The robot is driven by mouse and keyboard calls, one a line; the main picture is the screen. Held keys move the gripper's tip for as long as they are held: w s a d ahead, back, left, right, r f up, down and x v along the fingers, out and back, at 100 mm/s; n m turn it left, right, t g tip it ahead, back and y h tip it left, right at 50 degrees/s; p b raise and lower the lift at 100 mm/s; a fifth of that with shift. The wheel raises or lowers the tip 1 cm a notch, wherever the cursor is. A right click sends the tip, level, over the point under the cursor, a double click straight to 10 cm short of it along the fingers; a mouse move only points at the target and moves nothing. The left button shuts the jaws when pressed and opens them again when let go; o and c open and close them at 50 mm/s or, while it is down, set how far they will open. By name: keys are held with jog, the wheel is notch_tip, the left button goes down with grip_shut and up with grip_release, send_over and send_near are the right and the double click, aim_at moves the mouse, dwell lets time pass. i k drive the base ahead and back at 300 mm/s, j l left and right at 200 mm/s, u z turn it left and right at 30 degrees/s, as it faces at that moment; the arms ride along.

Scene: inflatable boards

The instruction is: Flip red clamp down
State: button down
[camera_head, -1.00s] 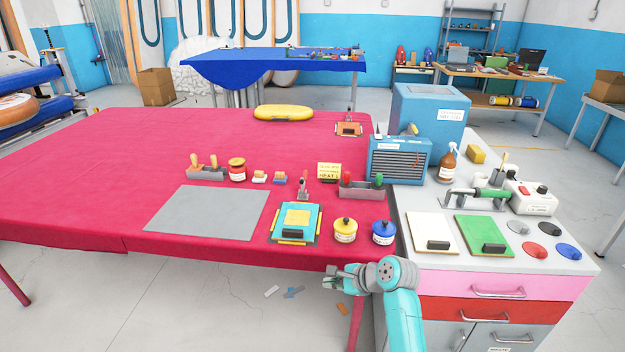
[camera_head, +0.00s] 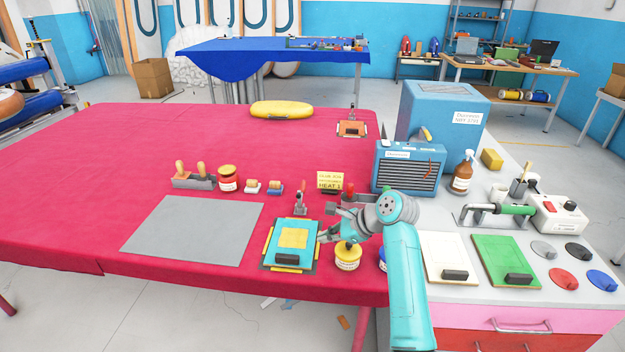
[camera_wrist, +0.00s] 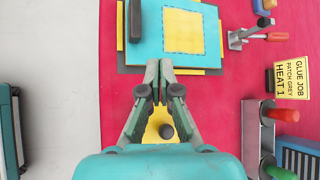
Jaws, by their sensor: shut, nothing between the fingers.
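The red-handled clamp (camera_head: 301,203) stands on the table at the far edge of the teal board (camera_head: 279,255). Its handle looks raised in the head view. In the wrist view the clamp (camera_wrist: 262,37) is at the upper right, its red handle pointing right, away from the teal board (camera_wrist: 150,50) with its yellow patch. My gripper (camera_head: 322,238) is beside the board's right edge, above the yellow-lidded jar, apart from the clamp. In the wrist view my gripper (camera_wrist: 159,78) is shut and empty, its tips near the board's edge.
The yellow-lidded jar (camera_head: 347,259) is under my gripper. A yellow "HEAT 1" sign (camera_head: 330,181) and a grey tool holder (camera_wrist: 251,135) stand near the clamp. A grey sheet (camera_head: 193,230) lies left of the board. The table's far left is clear.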

aim_at(299, 193)
jog(key=i, duration=0.95)
